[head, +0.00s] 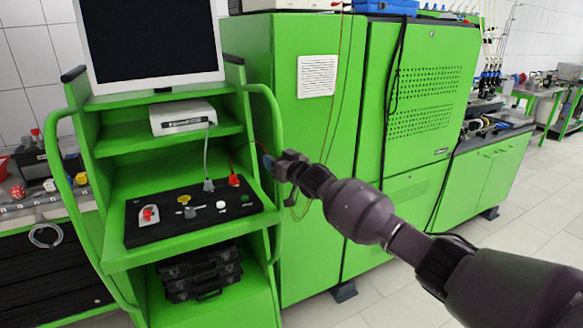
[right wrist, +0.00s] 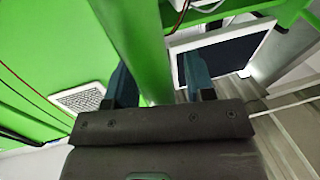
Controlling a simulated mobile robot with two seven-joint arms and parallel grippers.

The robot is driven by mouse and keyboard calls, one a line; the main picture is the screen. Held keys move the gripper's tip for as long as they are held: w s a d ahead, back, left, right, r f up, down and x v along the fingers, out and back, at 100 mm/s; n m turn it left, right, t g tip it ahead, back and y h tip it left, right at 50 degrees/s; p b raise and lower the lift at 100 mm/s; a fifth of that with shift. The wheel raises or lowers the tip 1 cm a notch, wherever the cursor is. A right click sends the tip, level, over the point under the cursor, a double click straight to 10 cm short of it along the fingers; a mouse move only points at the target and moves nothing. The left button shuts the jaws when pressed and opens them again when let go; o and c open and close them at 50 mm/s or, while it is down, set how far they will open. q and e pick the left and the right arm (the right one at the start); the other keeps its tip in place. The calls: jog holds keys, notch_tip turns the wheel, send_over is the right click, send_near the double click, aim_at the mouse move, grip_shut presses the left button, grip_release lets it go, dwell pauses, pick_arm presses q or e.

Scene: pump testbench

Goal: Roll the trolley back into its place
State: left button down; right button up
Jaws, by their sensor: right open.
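The green trolley (head: 112,172) stands at the left in the head view, beside the tall green cabinet. It carries a monitor (head: 152,42), a white device (head: 183,117) and a black panel with connectors (head: 192,208). Its curved right handle (head: 277,128) faces my right gripper (head: 270,165), which reaches it from the right. In the right wrist view, the blue fingers of my right gripper (right wrist: 158,78) stand open on both sides of a green bar (right wrist: 145,40), apparently this handle. Contact with it cannot be told. My left gripper is not in view.
The tall green cabinet (head: 310,140) stands close on the trolley's right, with cables hanging down its front. A workbench with a black drawer front (head: 40,275) is on the left. Black cases (head: 200,270) lie on the trolley's lower shelf. Tiled floor (head: 525,225) is clear at the right.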

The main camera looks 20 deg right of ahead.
jog(key=v, duration=1)
jog(key=shift+p, duration=0.3)
jog(key=shift+s+r, duration=0.1)
jog(key=shift+r, duration=0.05)
dwell(0.6)
jog(key=s+f+g+h, duration=0.1)
jog(key=s+f+g, duration=0.1)
jog(key=s+f, duration=0.8)
jog(key=s+a+f+m+g+h, duration=0.1)
jog(key=s+f+g+h, duration=0.1)
jog(key=s+f, duration=0.8)
jog(key=s+a+f+m+g+h, duration=0.1)
jog(key=s+f+h, duration=0.1)
jog(key=s+f, duration=0.8)
jog(key=s, duration=0.9)
jog(key=shift+s+f+g, duration=0.15)
jog(key=shift+s+g, duration=0.2)
jog(key=shift+g, duration=0.05)
dwell(1.1)
